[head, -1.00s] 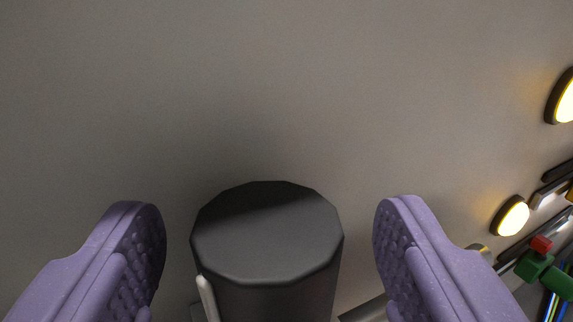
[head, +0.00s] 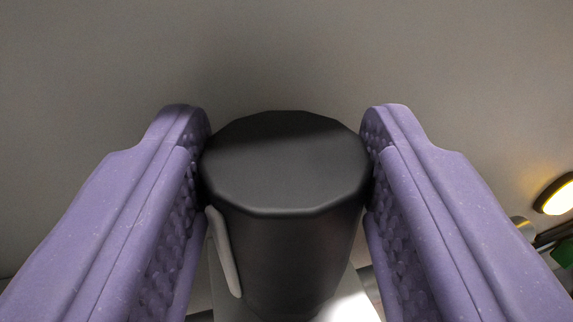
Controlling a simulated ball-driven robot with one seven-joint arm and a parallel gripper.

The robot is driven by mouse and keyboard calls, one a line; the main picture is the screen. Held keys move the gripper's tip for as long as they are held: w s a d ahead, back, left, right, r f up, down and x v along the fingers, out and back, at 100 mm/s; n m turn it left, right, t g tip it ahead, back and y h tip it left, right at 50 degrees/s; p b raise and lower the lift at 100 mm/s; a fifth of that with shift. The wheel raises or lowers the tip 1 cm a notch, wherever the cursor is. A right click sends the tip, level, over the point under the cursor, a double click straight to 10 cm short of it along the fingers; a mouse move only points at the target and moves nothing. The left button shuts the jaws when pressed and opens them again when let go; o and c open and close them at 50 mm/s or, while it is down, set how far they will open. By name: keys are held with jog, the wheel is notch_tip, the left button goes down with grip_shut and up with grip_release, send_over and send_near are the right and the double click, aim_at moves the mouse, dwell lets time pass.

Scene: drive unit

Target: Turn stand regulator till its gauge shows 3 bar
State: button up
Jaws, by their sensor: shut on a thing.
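The regulator knob (head: 286,165) is a dark, many-sided cylinder in the middle of the head view. A pale pointer mark (head: 224,252) runs along its lower left side. My gripper (head: 286,140) has two purple, studded fingers, one on each side of the knob, shut on it near its top. The gauge is not in view, so its reading cannot be seen.
A plain grey surface fills the background. A lit yellow lamp (head: 555,195) and part of a green fitting (head: 565,252) are at the right edge. A pale surface (head: 350,300) shows below the knob.

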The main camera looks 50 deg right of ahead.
jog(key=shift+t, duration=0.3)
jog(key=o, duration=1)
jog(key=shift+o, duration=0.2)
jog(key=v, duration=0.7)
jog(key=shift+s+a, duration=0.3)
